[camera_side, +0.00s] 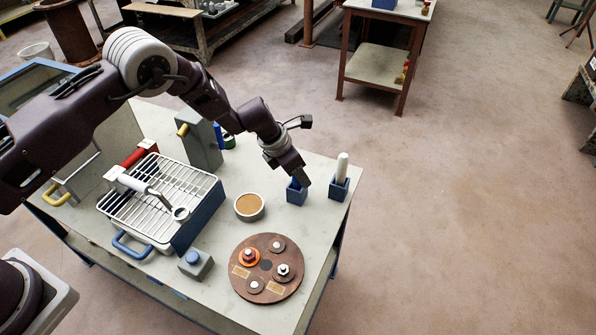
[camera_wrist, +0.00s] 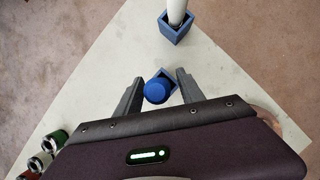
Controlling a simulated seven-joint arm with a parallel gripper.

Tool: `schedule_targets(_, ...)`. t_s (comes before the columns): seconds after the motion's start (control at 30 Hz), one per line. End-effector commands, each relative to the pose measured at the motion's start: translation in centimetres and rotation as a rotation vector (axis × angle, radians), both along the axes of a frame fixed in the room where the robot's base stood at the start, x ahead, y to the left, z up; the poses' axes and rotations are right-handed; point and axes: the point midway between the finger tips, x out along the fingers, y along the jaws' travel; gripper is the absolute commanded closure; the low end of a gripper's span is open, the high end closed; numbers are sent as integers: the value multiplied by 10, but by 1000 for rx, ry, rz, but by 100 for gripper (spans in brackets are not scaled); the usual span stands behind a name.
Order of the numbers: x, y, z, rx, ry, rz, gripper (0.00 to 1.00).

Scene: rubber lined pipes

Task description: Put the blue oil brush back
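The blue oil brush shows in the wrist view as a round blue top (camera_wrist: 156,92) between my gripper's two fingers. My gripper (camera_wrist: 158,82) looks open, with a gap to each finger; the brush top is nearer the left finger. A square blue holder (camera_wrist: 170,76) shows just beyond and partly under the brush top. In the side view my gripper (camera_side: 301,181) points down right over this blue holder (camera_side: 296,196) and hides most of the brush. I cannot tell how deep the brush sits in the holder.
A second blue holder (camera_side: 338,190) with a white-handled brush (camera_side: 342,167) stands close to the right. A round tan-filled dish (camera_side: 249,207), a brown disc with bolts (camera_side: 267,268) and a wire rack (camera_side: 165,192) are on the table. The table's right edge is near the holders.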

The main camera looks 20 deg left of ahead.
Motion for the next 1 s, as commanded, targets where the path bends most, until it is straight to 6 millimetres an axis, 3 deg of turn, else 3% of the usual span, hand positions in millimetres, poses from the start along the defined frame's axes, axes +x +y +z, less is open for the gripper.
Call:
schedule_targets(0.17,-1,1,8,-1,-1,1,54)
schedule_targets(0.63,-33,24,100,0,-3,-1,54)
schedule_targets(0.8,-38,27,113,0,0,0,54)
schedule_targets(1.0,-38,28,113,0,0,0,54)
